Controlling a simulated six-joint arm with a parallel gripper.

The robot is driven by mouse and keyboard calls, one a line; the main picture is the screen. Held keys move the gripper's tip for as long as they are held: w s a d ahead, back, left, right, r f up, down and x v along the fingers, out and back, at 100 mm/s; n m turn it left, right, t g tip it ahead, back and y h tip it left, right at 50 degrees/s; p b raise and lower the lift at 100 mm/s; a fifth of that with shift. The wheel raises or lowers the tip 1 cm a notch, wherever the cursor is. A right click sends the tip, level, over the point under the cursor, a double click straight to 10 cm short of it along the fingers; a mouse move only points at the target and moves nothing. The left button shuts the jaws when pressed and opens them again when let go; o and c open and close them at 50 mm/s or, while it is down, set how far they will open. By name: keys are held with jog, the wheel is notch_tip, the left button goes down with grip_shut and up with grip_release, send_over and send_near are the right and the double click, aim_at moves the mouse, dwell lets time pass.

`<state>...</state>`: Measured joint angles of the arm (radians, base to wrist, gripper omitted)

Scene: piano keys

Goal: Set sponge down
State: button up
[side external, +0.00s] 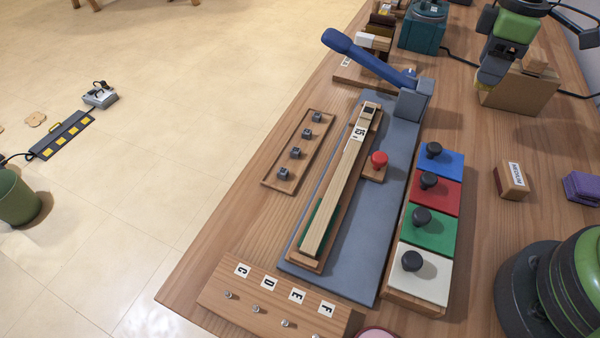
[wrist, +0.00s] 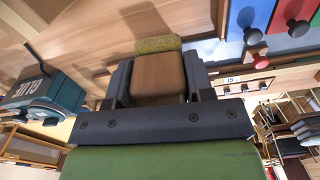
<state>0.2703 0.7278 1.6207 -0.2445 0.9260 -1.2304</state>
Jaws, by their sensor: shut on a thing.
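My gripper (wrist: 158,80) is shut on the sponge, a block with a brown body (wrist: 160,75) and a rough olive-yellow end (wrist: 158,45). In the side external view my gripper (side external: 490,72) is at the upper right, pointing down, with a yellowish bit of the sponge (side external: 487,80) showing at its fingertips. It is close by the left end of a tan box (side external: 520,92). I cannot tell whether the sponge touches the table or the box.
A teal glue pot (side external: 422,32) stands left of my gripper. A wooden block marked MEDIUM (side external: 511,180) and a purple block (side external: 582,187) lie nearer the front. A long blue lever (side external: 365,58) sticks up. Bare table (side external: 470,125) lies below my gripper.

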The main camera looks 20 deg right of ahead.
jog(key=r, duration=0.2)
jog(key=a+r, duration=0.1)
jog(key=shift+w+r, duration=0.25)
jog(key=shift+w, duration=0.05)
jog(key=w+a+n, duration=0.2)
jog(key=a+n, duration=0.3)
jog(key=a, duration=0.5)
jog(key=w+a+n, duration=0.3)
jog(key=a+n, duration=0.1)
jog(key=a, duration=0.6)
jog(key=s+a+n, duration=0.5)
jog(key=a, duration=0.6)
jog(key=s+a+n, duration=0.5)
jog(key=s+a, duration=0.1)
jog(key=a, duration=0.5)
notch_tip(320, 180, down, 11)
jog(key=shift+w+a+r, duration=0.1)
jog(key=shift+a, duration=0.05)
jog(key=shift+f, duration=2.15)
